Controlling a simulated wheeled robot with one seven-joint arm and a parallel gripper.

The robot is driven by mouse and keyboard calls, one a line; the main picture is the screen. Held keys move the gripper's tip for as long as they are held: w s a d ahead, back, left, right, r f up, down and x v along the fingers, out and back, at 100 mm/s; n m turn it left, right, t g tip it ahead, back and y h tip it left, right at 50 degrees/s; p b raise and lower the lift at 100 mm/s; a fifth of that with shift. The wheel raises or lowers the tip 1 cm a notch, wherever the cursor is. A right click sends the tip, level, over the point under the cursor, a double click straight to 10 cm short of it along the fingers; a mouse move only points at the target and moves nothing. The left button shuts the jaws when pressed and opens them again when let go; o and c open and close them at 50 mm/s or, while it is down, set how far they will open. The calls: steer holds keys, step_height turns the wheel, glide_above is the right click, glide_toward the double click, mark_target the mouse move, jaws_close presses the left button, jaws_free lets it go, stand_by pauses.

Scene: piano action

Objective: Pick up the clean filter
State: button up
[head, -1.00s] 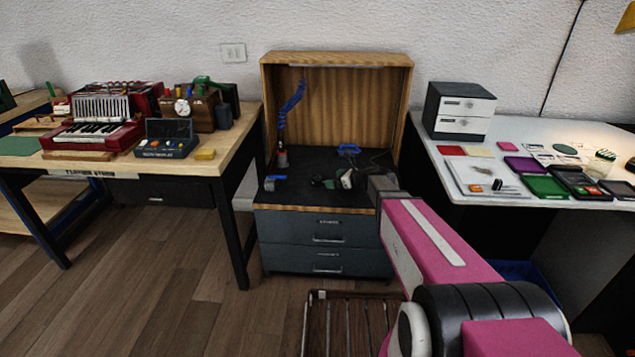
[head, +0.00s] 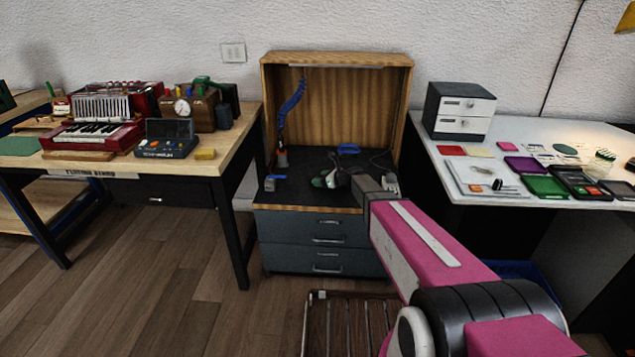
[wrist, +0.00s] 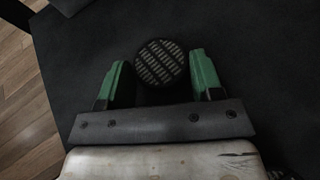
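A round dark disc with pale slanted stripes, which looks like the filter (wrist: 162,62), shows in the wrist view on a black surface. My gripper (wrist: 160,68) is open, with one green finger on each side of the disc. The right finger looks very close to the disc's edge; a thin gap shows on the left. I cannot tell whether either finger touches it. In the head view my gripper (head: 326,179) is low over the booth's black worktop (head: 305,192). The disc cannot be made out there, and I cannot tell if it is clean.
The wooden booth (head: 338,58) has side walls and a back around the worktop. A blue-handled tool (head: 348,149), a blue hose (head: 290,100) and a small blue-grey item (head: 271,183) are inside. Tables stand left (head: 232,150) and right (head: 440,170), both crowded.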

steer(key=c, duration=0.4)
